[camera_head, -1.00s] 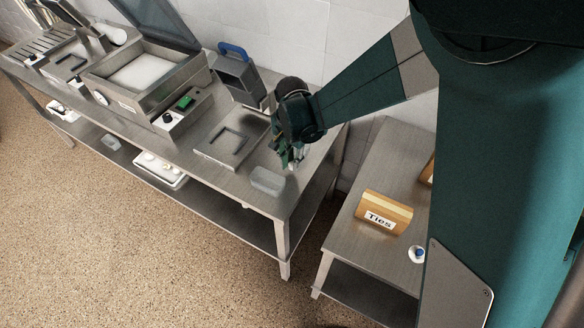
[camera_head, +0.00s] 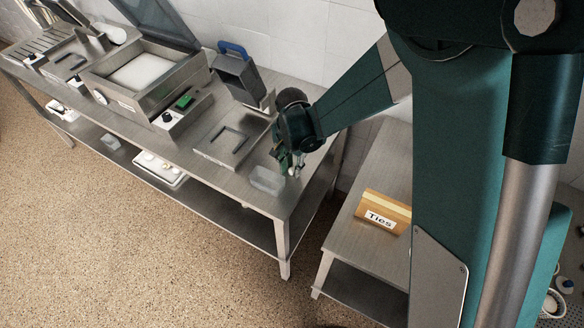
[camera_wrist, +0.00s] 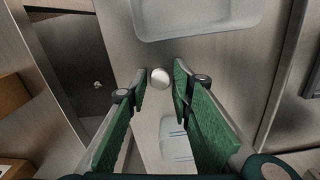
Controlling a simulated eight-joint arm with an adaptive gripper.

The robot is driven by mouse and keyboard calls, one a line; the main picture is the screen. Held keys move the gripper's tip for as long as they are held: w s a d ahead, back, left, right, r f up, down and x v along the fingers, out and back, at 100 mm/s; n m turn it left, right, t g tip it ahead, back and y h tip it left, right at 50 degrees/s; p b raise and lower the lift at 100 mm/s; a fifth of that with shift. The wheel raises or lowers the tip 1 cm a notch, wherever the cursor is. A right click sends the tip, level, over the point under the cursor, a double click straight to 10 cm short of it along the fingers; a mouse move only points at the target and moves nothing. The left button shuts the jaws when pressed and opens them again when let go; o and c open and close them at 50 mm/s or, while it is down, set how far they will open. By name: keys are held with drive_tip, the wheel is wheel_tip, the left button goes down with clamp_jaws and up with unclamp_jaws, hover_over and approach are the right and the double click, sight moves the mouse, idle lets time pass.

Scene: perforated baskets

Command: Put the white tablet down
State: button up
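The white tablet (camera_wrist: 160,78) is a small round white piece in the wrist view, between the tips of my gripper (camera_wrist: 162,82). A gap shows on each side of it, so the green-padded fingers are open and not closed on it. It appears over the steel tabletop (camera_wrist: 120,35); whether it touches the surface I cannot tell. In the head view my gripper (camera_head: 289,168) points down near the right end of the long steel table, and the tablet cannot be made out there.
A translucent container (camera_head: 267,180) stands just left of my gripper; it also shows at the wrist view's top (camera_wrist: 195,25). A square-recessed plate (camera_head: 228,146) and a blue-handled grey holder (camera_head: 238,78) are close by. A "Ties" box (camera_head: 384,212) stands on the right-hand table.

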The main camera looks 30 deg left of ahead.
sight(292, 170)
drive_tip(key=shift+o, duration=0.6)
drive_tip(key=shift+r, duration=0.3)
wheel_tip(292, 170, up, 12)
drive_tip(key=shift+p, duration=0.4)
drive_tip(key=shift+f, duration=0.1)
idle(0.5)
